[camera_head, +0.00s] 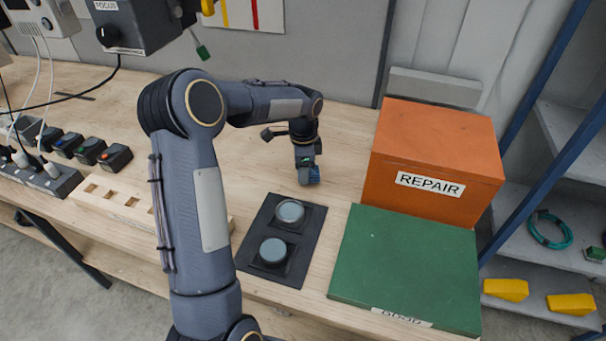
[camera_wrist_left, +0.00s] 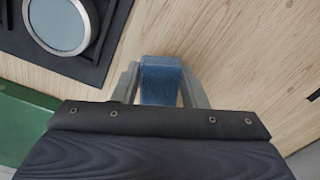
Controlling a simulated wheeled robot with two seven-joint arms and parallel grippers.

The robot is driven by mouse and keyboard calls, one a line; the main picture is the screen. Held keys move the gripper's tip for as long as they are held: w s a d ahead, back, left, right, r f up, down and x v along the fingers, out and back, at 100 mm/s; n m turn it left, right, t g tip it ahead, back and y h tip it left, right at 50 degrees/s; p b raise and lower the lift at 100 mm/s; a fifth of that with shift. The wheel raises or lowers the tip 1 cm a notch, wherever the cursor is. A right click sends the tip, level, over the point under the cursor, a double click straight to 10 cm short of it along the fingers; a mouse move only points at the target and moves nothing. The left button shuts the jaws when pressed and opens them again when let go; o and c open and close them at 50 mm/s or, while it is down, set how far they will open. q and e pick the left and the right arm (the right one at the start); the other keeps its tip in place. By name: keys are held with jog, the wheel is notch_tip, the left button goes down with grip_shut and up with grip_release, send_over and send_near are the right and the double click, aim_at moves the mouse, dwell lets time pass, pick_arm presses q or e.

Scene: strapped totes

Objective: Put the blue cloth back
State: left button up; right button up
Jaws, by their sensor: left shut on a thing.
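The blue cloth (camera_wrist_left: 160,80) is a small folded block between the two fingers of my left gripper (camera_wrist_left: 160,92) in the left wrist view. The gripper points down at the wooden bench, behind the black two-disc tray and left of the orange box. I cannot tell whether the cloth touches the bench. My right gripper is not in view.
An orange REPAIR box (camera_head: 436,152) and a green box (camera_head: 405,262) stand at the right. A black tray (camera_head: 303,269) holds two grey discs. A wooden holder (camera_head: 118,207) and several buttoned blocks are at the left. Bench around the cloth is bare.

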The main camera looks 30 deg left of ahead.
pick_arm(q)
jog(key=shift+f, duration=1.35)
jog(key=shift+f, duration=0.15)
jog(key=o, duration=0.9)
